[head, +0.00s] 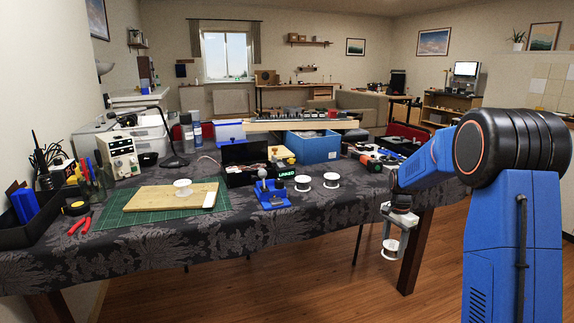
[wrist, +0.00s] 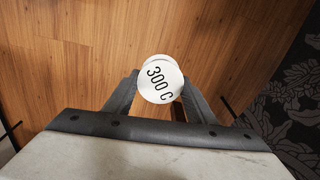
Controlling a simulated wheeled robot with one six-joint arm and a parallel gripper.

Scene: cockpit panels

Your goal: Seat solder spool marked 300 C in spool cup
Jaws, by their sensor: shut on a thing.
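My gripper (head: 391,244) hangs past the right end of the table, over the wooden floor. It is shut on a white solder spool (head: 390,255). In the wrist view my gripper (wrist: 160,98) has its two dark fingers on either side of the spool (wrist: 159,78), whose round top face reads "300 C". A small white round piece (head: 182,186), perhaps the spool cup, stands on a wooden board (head: 150,198) on the green cutting mat; I cannot tell for sure. Two similar white spools, one left (head: 302,183) and one right (head: 331,180), stand on the table.
A blue soldering-iron stand (head: 271,196) is left of the loose spools. A black box (head: 237,179) and a blue bin (head: 313,148) stand behind. Red pliers (head: 80,224) lie at the left. The dark patterned tablecloth (head: 330,215) is clear along the front right.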

